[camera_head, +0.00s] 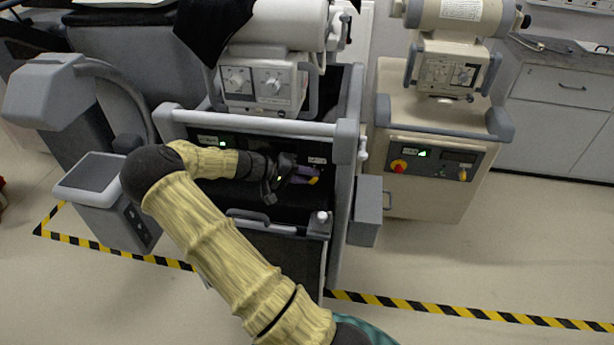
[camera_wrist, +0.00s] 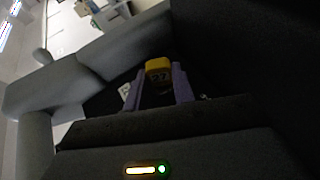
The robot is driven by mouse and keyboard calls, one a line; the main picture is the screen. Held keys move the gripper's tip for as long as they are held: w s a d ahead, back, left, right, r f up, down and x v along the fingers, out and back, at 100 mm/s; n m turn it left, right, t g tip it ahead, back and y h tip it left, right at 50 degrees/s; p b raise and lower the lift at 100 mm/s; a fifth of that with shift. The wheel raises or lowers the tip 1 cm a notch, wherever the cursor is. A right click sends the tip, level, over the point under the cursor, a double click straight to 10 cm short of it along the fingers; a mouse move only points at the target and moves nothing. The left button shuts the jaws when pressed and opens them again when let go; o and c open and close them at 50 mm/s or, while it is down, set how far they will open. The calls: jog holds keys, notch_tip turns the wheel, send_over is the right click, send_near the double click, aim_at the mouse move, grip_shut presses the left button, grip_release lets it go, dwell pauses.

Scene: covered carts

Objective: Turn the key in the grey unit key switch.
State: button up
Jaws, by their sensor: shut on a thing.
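The grey unit (camera_head: 343,200) stands in the middle of the head view, with a dark front panel under a white rail. Its key (camera_wrist: 158,65) has a yellow head and shows between my fingers in the wrist view. A small bit of yellow (camera_head: 313,181) also shows at my fingertips in the head view. My gripper (camera_head: 300,174) reaches the right part of that panel and is shut on the key. Its purple fingers (camera_wrist: 182,84) stand on both sides of the yellow head. The switch body and the key's shaft are hidden, so I cannot tell the key's angle.
A cream unit (camera_head: 420,195) to the right carries a red knob (camera_head: 398,166) and another yellow knob or key (camera_head: 462,174). A grey box (camera_head: 365,210) juts from the grey unit's right side. A white rail (camera_head: 255,124) runs above the panel. Striped tape (camera_head: 450,311) marks the floor.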

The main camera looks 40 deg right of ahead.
jog(key=shift+f, duration=0.1)
jog(key=shift+w+f+n+g+h+b, duration=0.1)
jog(key=shift+f+n+g+h+b, duration=0.1)
jog(key=shift+n+g+h+b, duration=0.3)
jog(key=shift+a+h, duration=0.1)
jog(key=shift+h, duration=0.4)
